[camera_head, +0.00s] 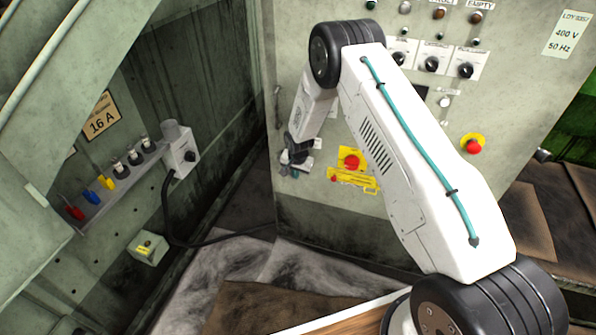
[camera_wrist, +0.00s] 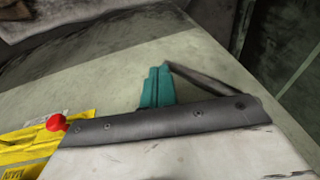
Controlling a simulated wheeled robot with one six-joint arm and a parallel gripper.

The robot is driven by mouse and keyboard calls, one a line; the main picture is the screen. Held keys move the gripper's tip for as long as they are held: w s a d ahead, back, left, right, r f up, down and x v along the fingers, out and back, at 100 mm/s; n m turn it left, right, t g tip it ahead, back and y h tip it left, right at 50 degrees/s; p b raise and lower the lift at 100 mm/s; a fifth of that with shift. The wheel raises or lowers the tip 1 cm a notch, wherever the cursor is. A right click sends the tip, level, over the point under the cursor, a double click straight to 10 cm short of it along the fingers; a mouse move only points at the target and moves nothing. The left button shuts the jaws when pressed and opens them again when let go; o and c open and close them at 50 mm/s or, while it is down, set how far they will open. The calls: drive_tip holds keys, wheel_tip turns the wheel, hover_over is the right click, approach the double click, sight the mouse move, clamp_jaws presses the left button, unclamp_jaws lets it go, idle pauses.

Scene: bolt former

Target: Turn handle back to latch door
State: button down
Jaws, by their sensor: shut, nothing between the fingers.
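The grey-green cabinet front (camera_head: 310,215) fills the middle and right of the head view, and its left edge is upright. My gripper (camera_head: 291,158) is at the left part of this front, close to that edge. In the wrist view my gripper (camera_wrist: 157,87) shows teal fingertips together, with nothing between them, in front of a pale panel surface. I cannot pick out the door handle with certainty; my gripper and wrist may hide it. A small dark fitting (camera_head: 278,93) sits at the cabinet's left edge, above my gripper. I cannot tell whether the door is latched.
A red button on a yellow plate (camera_head: 351,161) sits right of my gripper. A yellow bracket (camera_head: 356,184) is below it; yellow also shows in the wrist view (camera_wrist: 25,150). Another red button (camera_head: 473,145) is farther right. A black cable (camera_head: 205,243) hangs from the left wall.

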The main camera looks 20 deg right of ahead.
drive_tip(key=shift+w+a+f, duration=0.25)
drive_tip(key=shift+a+f, duration=0.05)
drive_tip(key=shift+f, duration=0.2)
idle(0.5)
drive_tip(key=s+d+r, duration=0.5)
drive_tip(key=s+d, duration=0.3)
drive_tip(key=s, duration=0.1)
drive_tip(key=shift+s+d+r, duration=0.25)
drive_tip(key=shift+r, duration=0.15)
